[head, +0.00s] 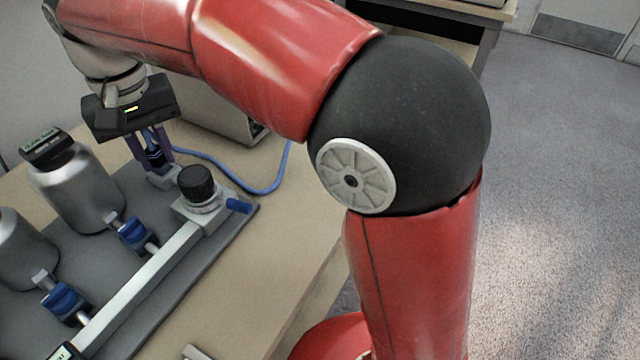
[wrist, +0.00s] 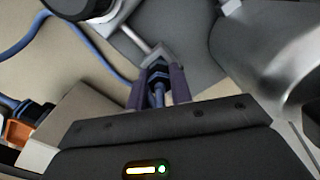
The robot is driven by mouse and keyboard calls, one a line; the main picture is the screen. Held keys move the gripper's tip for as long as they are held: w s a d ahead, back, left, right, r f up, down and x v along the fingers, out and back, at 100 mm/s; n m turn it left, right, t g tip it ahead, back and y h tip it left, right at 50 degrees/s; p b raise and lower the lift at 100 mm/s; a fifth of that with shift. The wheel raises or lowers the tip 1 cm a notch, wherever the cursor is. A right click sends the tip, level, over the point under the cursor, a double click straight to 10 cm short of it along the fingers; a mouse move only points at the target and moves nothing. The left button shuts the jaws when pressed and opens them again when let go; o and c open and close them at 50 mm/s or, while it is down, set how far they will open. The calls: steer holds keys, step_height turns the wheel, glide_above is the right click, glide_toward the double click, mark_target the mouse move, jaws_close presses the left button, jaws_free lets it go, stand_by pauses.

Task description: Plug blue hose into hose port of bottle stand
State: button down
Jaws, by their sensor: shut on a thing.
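My gripper (head: 157,148) points down at the back of the bottle stand (head: 235,222), its two purple-grey fingers shut on the dark end of the blue hose (head: 270,190). In the wrist view the fingers (wrist: 160,88) flank the hose's dark and blue connector (wrist: 157,82). A small grey block, seemingly the hose port (head: 164,178), sits just below the fingertips; it also shows in the wrist view (wrist: 156,52), with a metal tube on it. The connector lines up with the block and looks close to or touching it. I cannot tell whether it is seated.
Silver bottles (head: 78,190) stand on the stand's left side. Blue valves (head: 133,234) and a black knob (head: 196,184) line its metal rail. A grey box (head: 215,110) stands behind. Another blue connector with an orange part (wrist: 18,130) shows in the wrist view.

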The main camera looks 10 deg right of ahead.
mark_target(152, 149)
steer(key=c, duration=1.2)
jaws_free()
steer(key=shift+o, duration=0.2)
steer(key=shift+r, duration=0.1)
steer(key=shift+r, duration=2.4)
step_height(152, 149, up, 8)
steer(key=shift+f, duration=0.15)
